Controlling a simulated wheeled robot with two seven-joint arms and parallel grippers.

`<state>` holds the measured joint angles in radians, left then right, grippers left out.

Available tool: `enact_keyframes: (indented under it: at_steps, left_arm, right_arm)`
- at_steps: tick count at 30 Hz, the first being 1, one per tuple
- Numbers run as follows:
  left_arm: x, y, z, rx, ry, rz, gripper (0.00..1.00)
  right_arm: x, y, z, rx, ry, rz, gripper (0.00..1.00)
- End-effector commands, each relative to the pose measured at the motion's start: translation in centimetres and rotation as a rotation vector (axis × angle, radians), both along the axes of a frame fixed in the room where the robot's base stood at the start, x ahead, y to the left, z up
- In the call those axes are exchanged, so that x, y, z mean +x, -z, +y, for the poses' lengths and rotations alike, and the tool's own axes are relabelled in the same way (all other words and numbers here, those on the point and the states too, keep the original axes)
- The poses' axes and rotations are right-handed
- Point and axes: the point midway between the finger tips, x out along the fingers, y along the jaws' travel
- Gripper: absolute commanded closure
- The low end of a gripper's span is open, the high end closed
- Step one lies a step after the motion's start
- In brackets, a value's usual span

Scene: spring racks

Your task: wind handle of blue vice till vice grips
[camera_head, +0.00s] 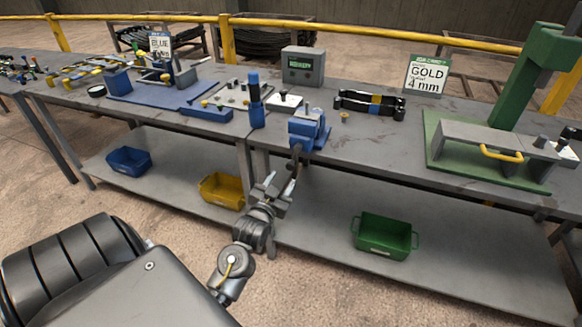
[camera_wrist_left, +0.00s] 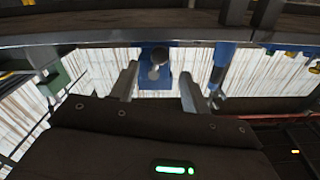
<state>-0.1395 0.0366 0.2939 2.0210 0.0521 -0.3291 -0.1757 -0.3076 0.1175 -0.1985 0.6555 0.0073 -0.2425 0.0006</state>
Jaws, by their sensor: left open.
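The blue vice (camera_head: 309,130) is mounted at the front edge of the grey bench. Its grey screw end and handle (camera_head: 296,152) stick out in front of the bench edge, toward my gripper. My left gripper (camera_head: 282,181) is just in front of and below the handle, with its fingers pointing up at it. In the left wrist view, the blue vice (camera_wrist_left: 156,83) and its grey handle end (camera_wrist_left: 159,66) show between and beyond the spread fingers of my left gripper (camera_wrist_left: 159,82). The fingers look empty. Whether the vice jaws hold anything is too small to tell.
A blue upright tool (camera_head: 256,105) stands left of the vice. A black spring assembly (camera_head: 370,102) lies behind it to the right. A green press (camera_head: 500,130) stands at the right. Yellow (camera_head: 222,190) and green (camera_head: 384,236) bins sit on the lower shelf (camera_head: 310,225).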

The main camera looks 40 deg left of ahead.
Motion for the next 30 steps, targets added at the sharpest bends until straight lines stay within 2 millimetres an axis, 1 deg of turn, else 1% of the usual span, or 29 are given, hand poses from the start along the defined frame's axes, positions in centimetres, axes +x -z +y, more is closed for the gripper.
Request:
enact_keyframes:
  at_steps: [1,6,9,13,18,26,30]
  left_arm:
    - [1.0,-0.2,0.3,0.001,-0.001,-0.002,0.53]
    - [4.1,-0.1,1.4,0.0,0.0,0.0,0.53]
    - [5.6,-0.1,2.0,0.0,0.0,0.0,0.53]
    - [7.0,0.0,2.4,-0.001,0.0,0.0,0.53]
    - [7.7,0.0,2.7,0.0,0.0,0.001,0.53]
    - [7.8,0.1,2.7,0.0,0.0,0.001,0.53]
    - [7.8,0.1,2.7,0.0,0.001,0.001,0.72]
  right_arm:
    - [0.0,-0.2,0.0,0.001,0.0,0.0,0.0]
    - [-0.1,-0.4,0.2,0.004,0.0,0.001,0.0]
    - [-0.2,-0.5,0.6,0.009,0.0,0.001,0.0]
    - [-0.2,-0.5,1.4,0.017,0.002,0.002,0.0]
    - [-0.2,-0.5,1.6,0.02,0.003,0.002,0.0]
    - [-0.2,-0.5,1.3,0.016,0.002,0.001,0.0]
    - [-0.2,-0.5,1.1,0.014,0.002,0.002,0.0]
